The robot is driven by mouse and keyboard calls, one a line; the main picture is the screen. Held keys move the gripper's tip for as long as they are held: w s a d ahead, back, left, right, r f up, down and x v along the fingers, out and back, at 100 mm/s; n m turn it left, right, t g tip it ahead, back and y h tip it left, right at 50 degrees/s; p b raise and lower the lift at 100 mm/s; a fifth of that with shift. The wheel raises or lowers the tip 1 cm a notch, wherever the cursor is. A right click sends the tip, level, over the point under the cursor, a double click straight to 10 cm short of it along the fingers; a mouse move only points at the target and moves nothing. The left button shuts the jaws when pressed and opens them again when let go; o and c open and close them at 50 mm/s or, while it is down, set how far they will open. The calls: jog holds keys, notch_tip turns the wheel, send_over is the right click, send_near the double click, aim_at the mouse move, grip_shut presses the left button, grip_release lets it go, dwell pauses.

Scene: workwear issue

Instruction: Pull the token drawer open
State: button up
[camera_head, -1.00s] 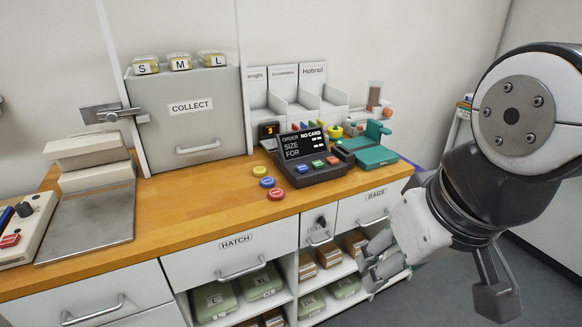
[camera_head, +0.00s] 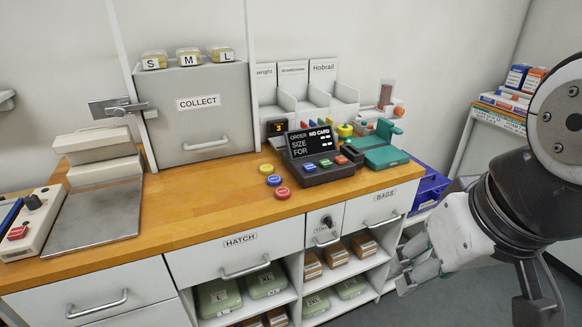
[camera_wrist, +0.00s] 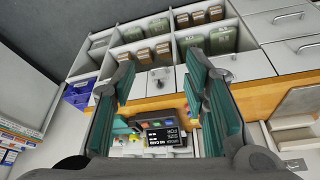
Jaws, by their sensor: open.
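The token drawer (camera_head: 325,228) is the small, narrow white front between the HATCH drawer and the BAGS drawer. It is shut, with a dark lock or knob on it, a bar handle and a label too small to read fully. It also shows upside down in the wrist view (camera_wrist: 161,80), between my fingers but farther off. My gripper (camera_head: 413,270) is open and empty. It hangs in front of the right end of the cabinet, to the right of the drawer and lower, and touches nothing that I can see.
The HATCH drawer (camera_head: 226,258) and BAGS drawer (camera_head: 377,205) are shut on either side. Open shelves below hold green packs and brown boxes. The wooden counter (camera_head: 200,212) carries an order terminal (camera_head: 318,165) and coloured buttons. A blue crate (camera_head: 428,190) stands at the right end.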

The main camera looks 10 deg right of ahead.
jog(key=w+f+m+g+y+b, duration=0.25)
jog(key=w+f+m+b, duration=0.35)
jog(key=w+f+m, duration=0.35)
jog(key=m+t+y+b, duration=0.6)
jog(key=m+y+b, duration=0.7)
jog(key=m, duration=2.1)
send_near(329, 244)
jog(key=shift+h, duration=0.55)
jog(key=b+x, duration=0.4)
jog(key=x, duration=0.6)
jog(key=shift+w+r+b, duration=0.1)
jog(key=shift+w+b, duration=0.15)
jog(key=shift+b, duration=0.15)
jog(key=shift+c, duration=0.5)
grip_shut()
